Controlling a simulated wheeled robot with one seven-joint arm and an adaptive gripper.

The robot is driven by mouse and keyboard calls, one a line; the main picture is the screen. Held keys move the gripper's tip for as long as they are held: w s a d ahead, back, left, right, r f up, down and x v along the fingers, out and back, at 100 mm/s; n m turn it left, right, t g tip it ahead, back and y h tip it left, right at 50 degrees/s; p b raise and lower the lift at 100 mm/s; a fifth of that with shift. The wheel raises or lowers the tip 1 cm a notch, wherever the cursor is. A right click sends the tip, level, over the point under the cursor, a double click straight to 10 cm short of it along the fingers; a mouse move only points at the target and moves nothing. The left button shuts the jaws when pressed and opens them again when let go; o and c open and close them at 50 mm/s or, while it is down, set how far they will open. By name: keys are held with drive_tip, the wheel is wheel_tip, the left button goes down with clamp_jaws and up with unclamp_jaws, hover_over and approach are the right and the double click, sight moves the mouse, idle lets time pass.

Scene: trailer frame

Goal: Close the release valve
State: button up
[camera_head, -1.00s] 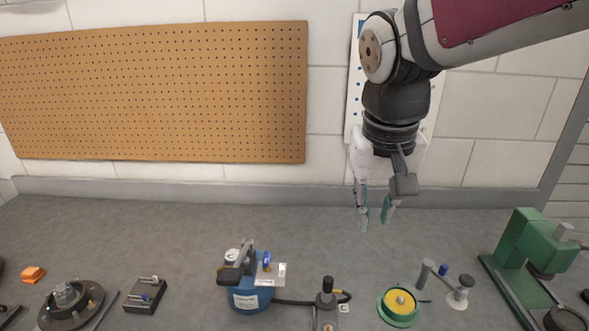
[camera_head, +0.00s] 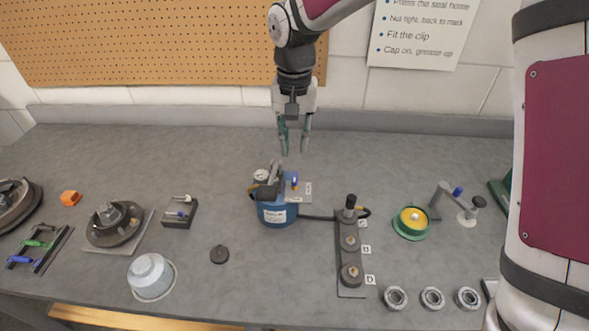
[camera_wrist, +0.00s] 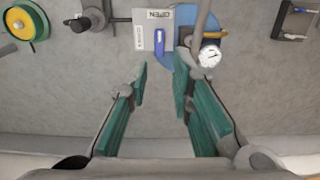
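The release valve shows as a small blue lever (camera_head: 294,182) on a pale plate (camera_head: 305,192) at the right of the blue pump (camera_head: 277,214). In the wrist view the blue lever (camera_wrist: 159,41) stands across the plate (camera_wrist: 147,36), which bears the word OPEN. A round gauge (camera_wrist: 209,56) sits beside it. My gripper (camera_head: 293,145) hangs above and behind the pump, pointing down. In the wrist view its green-padded fingers (camera_wrist: 161,84) are apart with nothing between them. The lever lies ahead of the fingertips, not touched.
A dark pump handle (camera_head: 264,192) rises left of the lever. A hose joins the pump to a post block (camera_head: 349,243) at right. A green-yellow spool (camera_head: 411,222) is further right, a hub (camera_head: 113,222) at left. The bench behind the pump is clear.

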sight(295, 176)
wheel_tip(295, 176, down, 9)
drive_tip(key=shift+f+p, duration=0.15)
drive_tip(key=shift+p, duration=0.35)
clamp_jaws()
